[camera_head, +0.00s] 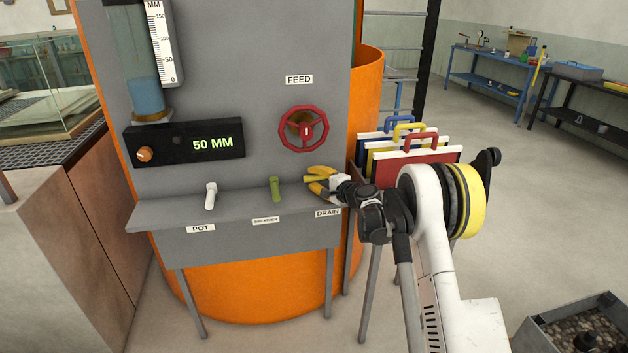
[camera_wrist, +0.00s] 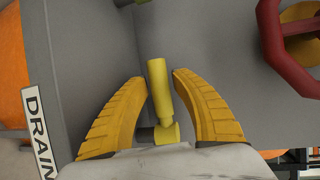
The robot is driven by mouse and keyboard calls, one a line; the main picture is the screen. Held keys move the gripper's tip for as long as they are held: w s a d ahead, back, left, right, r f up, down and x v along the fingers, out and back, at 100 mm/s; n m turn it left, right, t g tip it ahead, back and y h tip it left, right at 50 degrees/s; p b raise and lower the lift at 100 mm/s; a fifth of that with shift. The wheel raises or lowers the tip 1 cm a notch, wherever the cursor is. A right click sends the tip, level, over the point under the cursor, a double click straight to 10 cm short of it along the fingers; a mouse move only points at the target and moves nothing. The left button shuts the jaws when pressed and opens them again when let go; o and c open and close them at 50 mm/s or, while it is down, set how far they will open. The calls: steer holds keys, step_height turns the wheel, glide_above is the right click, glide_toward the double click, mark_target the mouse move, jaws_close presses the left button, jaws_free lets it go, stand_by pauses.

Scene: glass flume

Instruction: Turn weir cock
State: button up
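A yellow cock lever (camera_wrist: 159,88) stands between the two yellow fingers of my gripper (camera_wrist: 155,88) in the wrist view, with a gap on each side. The DRAIN label (camera_wrist: 38,130) is beside it. In the head view, my gripper (camera_head: 309,180) is open at the right end of the grey shelf, above the DRAIN label (camera_head: 327,213). A green cock lever (camera_head: 275,188) stands upright mid-shelf over a label too small to read surely. A white cock lever (camera_head: 210,196) stands over the POT label (camera_head: 201,228). I can read no weir label.
A red FEED handwheel (camera_head: 303,129) is on the grey panel just above my gripper; its rim also shows in the wrist view (camera_wrist: 272,45). A display (camera_head: 185,144) reads 50 MM. Coloured boards with handles (camera_head: 415,165) stand close behind my wrist.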

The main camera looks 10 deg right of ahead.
steer(key=shift+c, duration=0.4)
jaws_close()
steer(key=s+n+g+y, duration=0.2)
steer(key=n+g+y, duration=0.2)
steer(key=n+y, duration=0.1)
steer(key=shift+s+d, duration=0.4)
steer(key=shift+o, duration=0.4)
jaws_free()
